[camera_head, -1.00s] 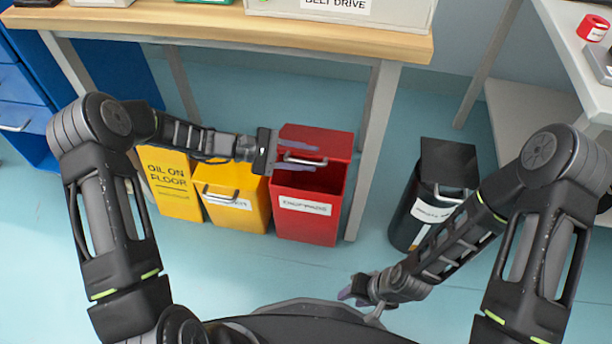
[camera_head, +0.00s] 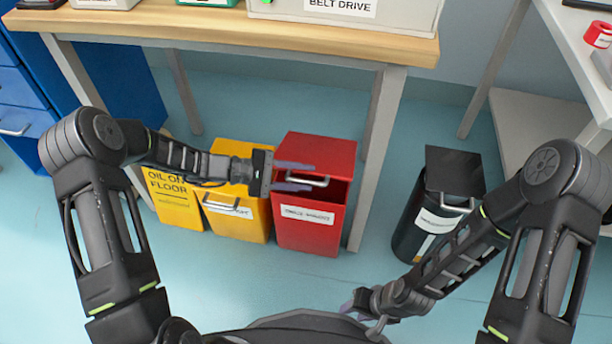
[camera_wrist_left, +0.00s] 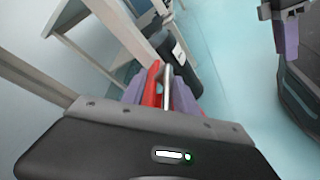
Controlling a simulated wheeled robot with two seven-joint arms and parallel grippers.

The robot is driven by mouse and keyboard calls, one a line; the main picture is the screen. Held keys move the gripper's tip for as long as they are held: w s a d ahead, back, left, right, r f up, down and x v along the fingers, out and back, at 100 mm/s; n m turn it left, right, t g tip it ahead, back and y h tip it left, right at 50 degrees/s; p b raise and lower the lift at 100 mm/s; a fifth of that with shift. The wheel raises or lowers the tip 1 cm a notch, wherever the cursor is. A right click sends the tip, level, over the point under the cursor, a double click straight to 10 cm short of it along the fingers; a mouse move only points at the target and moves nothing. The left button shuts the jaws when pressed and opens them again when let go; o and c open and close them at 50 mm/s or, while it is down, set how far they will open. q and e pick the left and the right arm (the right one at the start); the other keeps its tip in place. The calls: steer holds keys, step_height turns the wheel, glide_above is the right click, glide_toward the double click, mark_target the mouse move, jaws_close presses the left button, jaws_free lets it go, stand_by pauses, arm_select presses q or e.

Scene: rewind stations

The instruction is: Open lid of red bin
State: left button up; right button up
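The red bin (camera_head: 308,236) stands under the wooden bench, with a white label on its front. Its red lid (camera_head: 318,150) is partly raised at the front, with a dark gap beneath. A metal handle (camera_head: 318,182) sits on the lid's front edge. My left gripper (camera_head: 295,176) is at the handle, its purple fingers apart, one above and one below. In the left wrist view the handle (camera_wrist_left: 167,87) and a strip of red lie between the fingers; contact is unclear. My right gripper (camera_head: 352,302) is low near my base, fingers apart and empty.
Yellow bins (camera_head: 236,220) stand left of the red bin. A black bin (camera_head: 415,215) stands to the right beyond a bench leg (camera_head: 378,150). The bench edge (camera_head: 230,34) runs above. The blue floor in front is clear.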

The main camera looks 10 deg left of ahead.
arm_select(q)
steer(key=p+v, duration=0.1)
steer(key=v, duration=0.6)
steer(key=shift+w+a+r, duration=0.15)
steer(key=shift+a+r, duration=0.15)
steer(key=shift+r, duration=0.05)
stand_by(0.8)
